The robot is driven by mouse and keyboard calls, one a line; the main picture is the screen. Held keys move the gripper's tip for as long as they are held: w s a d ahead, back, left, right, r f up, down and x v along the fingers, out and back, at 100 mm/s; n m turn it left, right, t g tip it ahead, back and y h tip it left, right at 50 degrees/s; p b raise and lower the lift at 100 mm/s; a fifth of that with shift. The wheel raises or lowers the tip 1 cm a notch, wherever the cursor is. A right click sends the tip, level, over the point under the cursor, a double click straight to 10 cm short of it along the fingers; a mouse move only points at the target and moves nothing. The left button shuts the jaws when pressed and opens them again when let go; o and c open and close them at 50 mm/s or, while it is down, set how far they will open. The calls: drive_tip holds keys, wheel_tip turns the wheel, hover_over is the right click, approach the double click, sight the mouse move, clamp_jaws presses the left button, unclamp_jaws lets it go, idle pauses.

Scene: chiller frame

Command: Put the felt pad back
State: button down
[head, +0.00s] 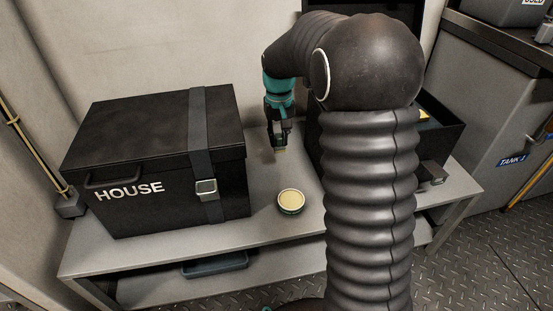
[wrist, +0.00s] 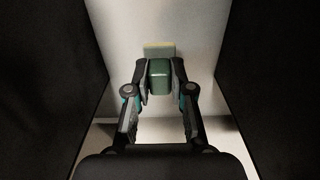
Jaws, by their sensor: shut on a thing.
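My gripper (head: 279,143) points down over the bench, between the black box marked HOUSE and my own arm. In the wrist view my gripper (wrist: 160,80) is shut on a dark green block with a pale yellow strip at its far end. This looks like the felt pad (wrist: 160,49). A round green tin (head: 291,201) with a cream top stands on the bench, nearer than the gripper.
The closed, strapped black HOUSE box (head: 150,160) stands left on the grey bench (head: 262,226). An open black box (head: 445,135) is at right, partly hidden by my arm. In the wrist view dark walls flank my gripper on both sides. A blue tray (head: 215,265) is on the lower shelf.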

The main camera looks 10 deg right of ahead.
wheel_tip(320, 180, down, 9)
drive_tip(key=shift+s+r+b, duration=0.1)
drive_tip(key=shift+r+b, duration=0.05)
drive_tip(key=shift+b, duration=0.45)
drive_tip(key=c, duration=1)
unclamp_jaws()
